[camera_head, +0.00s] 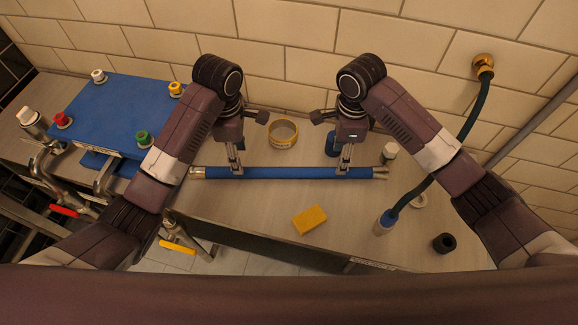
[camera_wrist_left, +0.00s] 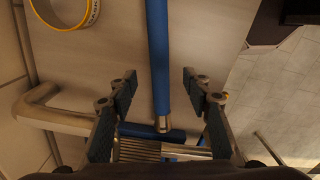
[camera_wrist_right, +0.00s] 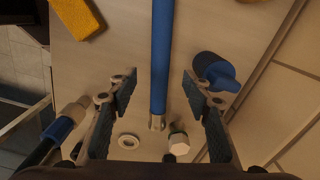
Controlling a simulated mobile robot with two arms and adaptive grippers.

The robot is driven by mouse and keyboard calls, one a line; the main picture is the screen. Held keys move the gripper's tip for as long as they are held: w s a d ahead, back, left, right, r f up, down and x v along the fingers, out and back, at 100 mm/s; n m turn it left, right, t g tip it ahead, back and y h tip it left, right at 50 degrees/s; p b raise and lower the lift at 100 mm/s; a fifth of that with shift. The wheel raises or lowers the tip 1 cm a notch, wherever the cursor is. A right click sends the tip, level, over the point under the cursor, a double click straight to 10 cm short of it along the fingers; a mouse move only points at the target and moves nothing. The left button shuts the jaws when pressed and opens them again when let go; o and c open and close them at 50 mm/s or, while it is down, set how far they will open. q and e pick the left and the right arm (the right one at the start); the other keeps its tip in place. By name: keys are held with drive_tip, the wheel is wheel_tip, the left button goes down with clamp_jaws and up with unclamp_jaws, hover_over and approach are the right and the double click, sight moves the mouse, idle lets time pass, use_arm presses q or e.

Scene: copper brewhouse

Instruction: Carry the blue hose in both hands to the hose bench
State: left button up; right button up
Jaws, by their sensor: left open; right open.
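The blue hose (camera_head: 290,173) lies straight across the pale worktop from left to right, with a metal fitting at each end. My left gripper (camera_head: 237,172) is over its left part and my right gripper (camera_head: 343,170) over its right part. Both are open. In the left wrist view the hose (camera_wrist_left: 158,60) runs between the spread fingers (camera_wrist_left: 160,84), its metal end toward the wrist. In the right wrist view the hose (camera_wrist_right: 161,60) likewise runs between the open fingers (camera_wrist_right: 160,82). I cannot tell whether any finger touches it.
A blue panel (camera_head: 120,110) with coloured knobs stands left. A yellow-rimmed ring (camera_head: 283,133) lies behind the hose. A yellow sponge (camera_head: 310,219) lies in front. A green hose (camera_head: 472,125) hangs from the wall at right, near a black ring (camera_head: 444,243). Tiled wall closes the back.

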use_arm(q)
drive_tip(key=shift+s, duration=0.1)
use_arm(e)
drive_tip(key=shift+s, duration=0.1)
use_arm(q)
drive_tip(key=shift+f, duration=3.95)
use_arm(e)
drive_tip(key=shift+f, duration=4)
use_arm(q)
clamp_jaws()
use_arm(e)
clamp_jaws()
use_arm(q)
drive_tip(key=shift+w+r, duration=0.1)
drive_tip(key=shift+w, duration=0.1)
use_arm(e)
drive_tip(key=shift+r, duration=0.1)
